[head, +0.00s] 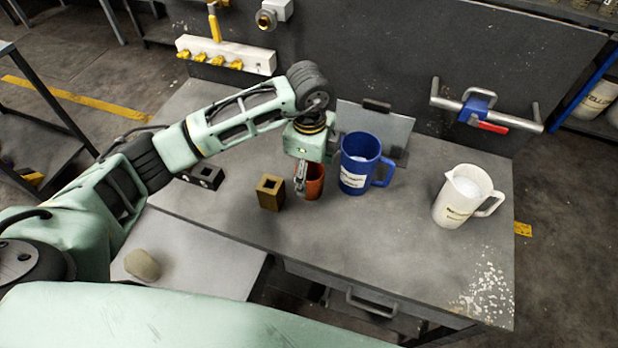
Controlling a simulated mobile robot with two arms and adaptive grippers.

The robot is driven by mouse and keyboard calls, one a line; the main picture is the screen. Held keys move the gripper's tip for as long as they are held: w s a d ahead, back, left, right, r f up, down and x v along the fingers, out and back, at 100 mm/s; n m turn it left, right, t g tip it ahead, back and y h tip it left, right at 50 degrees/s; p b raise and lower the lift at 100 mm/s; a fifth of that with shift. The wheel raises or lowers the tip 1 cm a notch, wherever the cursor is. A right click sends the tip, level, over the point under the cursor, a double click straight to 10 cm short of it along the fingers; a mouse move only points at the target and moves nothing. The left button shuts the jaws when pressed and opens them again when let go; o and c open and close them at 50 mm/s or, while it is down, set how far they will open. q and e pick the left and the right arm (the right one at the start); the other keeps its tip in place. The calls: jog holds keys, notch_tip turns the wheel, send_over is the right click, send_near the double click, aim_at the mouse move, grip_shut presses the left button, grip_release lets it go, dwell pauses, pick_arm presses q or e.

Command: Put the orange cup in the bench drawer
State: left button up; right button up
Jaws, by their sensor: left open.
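The orange cup (315,183) stands on the grey bench top, left of a blue mug. My left gripper (301,186) points down at the cup's left side and hides part of it. Its fingers are open; I cannot tell whether they touch the cup or straddle its wall. The bench drawer (347,307) is under the bench's front edge, with a metal bar handle (371,304) on its front. It looks shut, though its left part is in shadow. My right gripper is out of view.
The blue mug (358,160) stands close to the cup's right, and a brass block (270,192) close to its left. A white pitcher (463,195) stands farther right. A black block (206,176) lies at the left. The front middle of the bench is clear.

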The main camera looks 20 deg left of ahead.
aim_at(310, 187)
pick_arm(q)
jog(key=shift+s+d+f+p, duration=0.1)
jog(key=shift+s+f+p, duration=0.15)
jog(key=shift+f, duration=0.4)
jog(key=shift+s+d+f+p, duration=0.15)
jog(key=shift+f+p, duration=0.1)
jog(key=shift+f, duration=0.35)
jog(key=f, duration=0.1)
jog(key=f+p, duration=0.1)
jog(key=f, duration=0.1)
jog(key=shift+w+a+f, duration=0.25)
jog(key=shift+w+f, duration=0.1)
jog(key=shift+f, duration=0.3)
jog(key=shift+c, duration=0.2)
jog(key=c, duration=0.6)
jog(key=shift+r, duration=0.1)
jog(key=c, duration=0.3)
jog(key=shift+c, duration=0.7)
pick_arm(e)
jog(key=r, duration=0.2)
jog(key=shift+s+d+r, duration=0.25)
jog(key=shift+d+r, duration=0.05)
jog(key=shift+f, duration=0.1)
